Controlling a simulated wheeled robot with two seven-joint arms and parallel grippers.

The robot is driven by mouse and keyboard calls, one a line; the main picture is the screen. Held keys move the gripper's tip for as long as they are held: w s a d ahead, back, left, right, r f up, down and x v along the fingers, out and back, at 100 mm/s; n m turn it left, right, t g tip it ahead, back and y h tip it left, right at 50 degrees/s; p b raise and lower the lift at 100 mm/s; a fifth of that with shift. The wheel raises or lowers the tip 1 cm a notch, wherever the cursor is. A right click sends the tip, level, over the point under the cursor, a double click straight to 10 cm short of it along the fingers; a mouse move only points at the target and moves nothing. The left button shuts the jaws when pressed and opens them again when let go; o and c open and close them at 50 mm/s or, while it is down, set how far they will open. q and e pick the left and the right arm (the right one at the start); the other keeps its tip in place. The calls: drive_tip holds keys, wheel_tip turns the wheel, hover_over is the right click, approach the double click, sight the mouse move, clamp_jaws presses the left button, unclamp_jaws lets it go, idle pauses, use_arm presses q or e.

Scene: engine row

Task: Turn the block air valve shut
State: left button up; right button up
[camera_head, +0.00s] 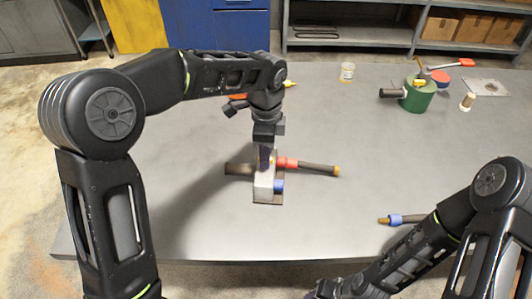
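A pale grey valve block (264,188) stands on a dark base plate near the middle of the table. A dark pipe (239,169) shows on its left. A dark pipe with a red collar (289,163) and a yellowish end runs out to its right. A blue part (279,187) sits at the block's right side. My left gripper (266,160) points down at the top of the block and hides part of it. Its fingers are too small and dark to tell whether they are open or touching. My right arm reaches the bottom edge, and its gripper is out of view.
The grey table (330,215) is mostly clear around the block. A blue-collared pipe (397,219) lies by my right forearm.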

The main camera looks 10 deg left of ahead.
use_arm(q)
wheel_tip(320, 180, up, 8)
drive_tip(key=shift+f+b, duration=0.2)
drive_tip(key=shift+b, duration=0.25)
idle(0.3)
